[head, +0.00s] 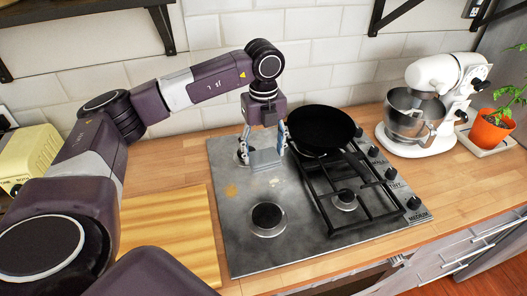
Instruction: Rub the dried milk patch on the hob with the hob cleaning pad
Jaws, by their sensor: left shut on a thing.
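The hob (290,240) is a grey steel plate set in the wooden counter. A small yellow-orange patch (231,190) shows on its left part, and a fainter, smaller mark lies to its right, just below the pad. I cannot tell for sure which is the dried milk. My left gripper (264,149) points down over the back left of the hob, shut on a blue-grey pad (265,158). The pad is at the back right of the orange patch. I cannot tell whether it touches the hob. The back left burner is partly hidden. My right gripper is not in view.
A black pan (321,128) sits at the back of the hob, close to the right of my left gripper. A black grate (350,190) covers the right half. A wooden board (170,230) lies left of the hob. A white stand mixer (425,105) stands at the right.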

